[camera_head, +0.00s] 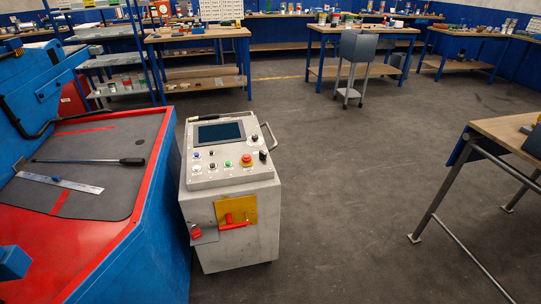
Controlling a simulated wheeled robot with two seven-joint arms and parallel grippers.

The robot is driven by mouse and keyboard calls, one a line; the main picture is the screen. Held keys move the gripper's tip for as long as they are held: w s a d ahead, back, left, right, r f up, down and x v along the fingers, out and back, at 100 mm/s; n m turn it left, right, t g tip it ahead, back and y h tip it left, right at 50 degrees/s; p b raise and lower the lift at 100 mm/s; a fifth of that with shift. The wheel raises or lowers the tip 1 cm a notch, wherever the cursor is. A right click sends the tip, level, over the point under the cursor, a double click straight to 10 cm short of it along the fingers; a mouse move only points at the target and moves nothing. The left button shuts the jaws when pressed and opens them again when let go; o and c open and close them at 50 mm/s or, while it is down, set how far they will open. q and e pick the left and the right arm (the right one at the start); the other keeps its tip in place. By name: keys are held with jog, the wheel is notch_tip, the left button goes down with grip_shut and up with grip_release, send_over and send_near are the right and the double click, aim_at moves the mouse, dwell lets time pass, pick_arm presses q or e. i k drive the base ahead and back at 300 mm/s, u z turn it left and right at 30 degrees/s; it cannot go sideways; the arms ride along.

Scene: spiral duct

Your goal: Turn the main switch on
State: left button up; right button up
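The main switch (229,219) appears to be the red handle on a yellow plate (249,206) on the front of a grey control cabinet (239,253). A red bar of it lies roughly level across the lower part of the plate. A small grey plate (205,234) with a red spot sits just left of it. The cabinet's sloped top panel has a dark screen (219,132), several small knobs and buttons, and a red emergency button (247,160) on a yellow base. Neither of my grippers is in view.
A blue and red machine (160,215) stands close on the cabinet's left, with a steel ruler (60,181) and a black-handled rod (90,161) on it. Open floor (340,200) lies to the right. A workbench (500,132) stands at far right; more benches line the back.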

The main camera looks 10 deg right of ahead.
aim_at(263, 156)
jog(key=z, duration=0.55)
jog(key=k, duration=0.6)
jog(key=z, duration=1.1)
jog(key=i, duration=0.9)
jog(key=z, duration=0.5)
jog(key=i, duration=1)
jog(key=u, duration=0.5)
jog(key=i, duration=0.65)
jog(key=u, duration=1.3)
jog(key=i, duration=0.45)
jog(key=u, duration=0.45)
